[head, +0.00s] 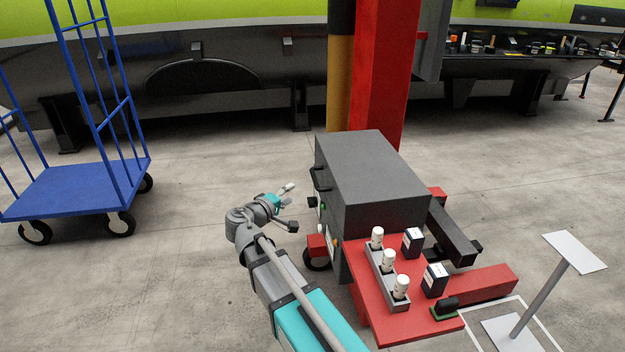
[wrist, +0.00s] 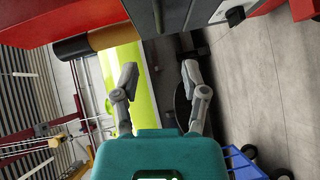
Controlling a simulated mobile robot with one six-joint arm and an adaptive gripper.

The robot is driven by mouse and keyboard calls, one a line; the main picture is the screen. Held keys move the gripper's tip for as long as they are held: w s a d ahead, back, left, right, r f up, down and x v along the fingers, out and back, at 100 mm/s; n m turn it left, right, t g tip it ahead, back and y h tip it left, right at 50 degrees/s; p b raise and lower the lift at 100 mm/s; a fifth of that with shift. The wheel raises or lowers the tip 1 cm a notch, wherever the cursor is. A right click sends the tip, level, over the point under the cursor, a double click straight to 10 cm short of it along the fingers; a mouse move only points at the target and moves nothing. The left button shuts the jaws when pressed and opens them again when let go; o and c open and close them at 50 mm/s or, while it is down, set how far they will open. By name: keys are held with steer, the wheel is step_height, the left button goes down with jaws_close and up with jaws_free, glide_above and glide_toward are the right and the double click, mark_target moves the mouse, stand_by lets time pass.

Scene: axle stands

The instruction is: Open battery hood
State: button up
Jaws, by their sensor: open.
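The battery hood (head: 375,180) is the dark grey box lid on the red axle-stand unit, and it looks shut. A black handle (head: 320,179) sits on its left face, near the top. My gripper (head: 291,206) is open and empty, just left of the box and apart from it in the head view. In the wrist view my gripper (wrist: 159,70) has its two fingers wide apart with nothing between them. Grey surfaces that look like the hood (wrist: 145,18) show at the top of that view, beyond the fingertips; the handle is hard to make out there.
A red shelf (head: 390,325) with white cylinders (head: 388,262) and black boxes (head: 435,280) is in front of the box. A red column (head: 386,70) stands behind it. A blue trolley (head: 75,192) is at left; free floor lies between. A metal stand (head: 540,297) is at right.

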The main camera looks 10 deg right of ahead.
mark_target(314, 176)
steer(key=b+x, duration=0.1)
steer(key=x, duration=1.2)
steer(key=shift+w+d+b, duration=0.25)
steer(key=shift+b, duration=0.15)
jaws_close()
